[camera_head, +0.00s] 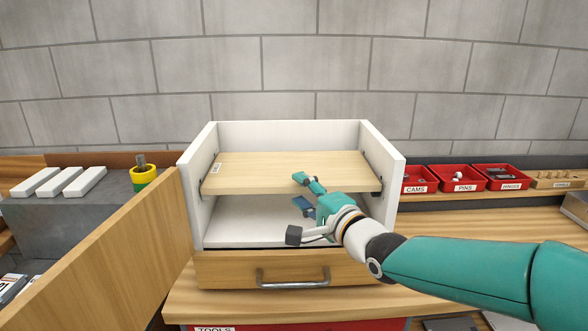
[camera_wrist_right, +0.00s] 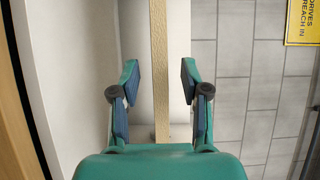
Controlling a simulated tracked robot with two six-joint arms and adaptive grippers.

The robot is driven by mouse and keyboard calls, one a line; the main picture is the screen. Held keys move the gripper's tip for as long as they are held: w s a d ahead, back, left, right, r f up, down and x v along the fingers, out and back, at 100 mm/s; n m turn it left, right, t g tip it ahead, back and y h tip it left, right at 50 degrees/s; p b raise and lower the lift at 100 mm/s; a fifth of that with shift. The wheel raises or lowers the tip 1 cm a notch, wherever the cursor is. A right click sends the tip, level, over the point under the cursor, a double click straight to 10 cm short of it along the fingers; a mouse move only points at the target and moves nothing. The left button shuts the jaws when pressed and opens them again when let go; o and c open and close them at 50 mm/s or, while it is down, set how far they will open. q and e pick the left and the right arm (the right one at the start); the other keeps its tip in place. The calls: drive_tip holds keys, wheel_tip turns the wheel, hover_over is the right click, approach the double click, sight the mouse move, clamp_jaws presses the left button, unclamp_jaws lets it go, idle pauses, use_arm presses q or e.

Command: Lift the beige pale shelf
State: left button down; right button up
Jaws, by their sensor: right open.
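The beige pale shelf (camera_head: 265,171) lies level inside a white open-fronted cabinet (camera_head: 285,133), above its floor. A small white label sits at the shelf's left end. My right gripper (camera_head: 306,193) is open at the shelf's front edge, right of its middle. One finger is above the board and the other below it. In the right wrist view the shelf (camera_wrist_right: 159,70) runs as a thin strip between the two open fingers (camera_wrist_right: 160,88), with a gap on each side. My left gripper is not in view.
A wooden drawer front (camera_head: 225,270) with a metal handle is below the cabinet. A wooden panel (camera_head: 125,255) stands at left, with white blocks (camera_head: 72,181) and a yellow cup (camera_head: 143,178) behind it. Red labelled bins (camera_head: 457,180) stand right. Bench space at right is partly clear.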

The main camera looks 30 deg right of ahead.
sight(295, 183)
drive_tip(key=w, duration=0.3)
drive_tip(key=w+p, duration=0.1)
drive_tip(key=shift+w+d, duration=0.2)
drive_tip(key=shift+d, duration=0.2)
clamp_jaws()
drive_tip(key=shift+r, duration=0.1)
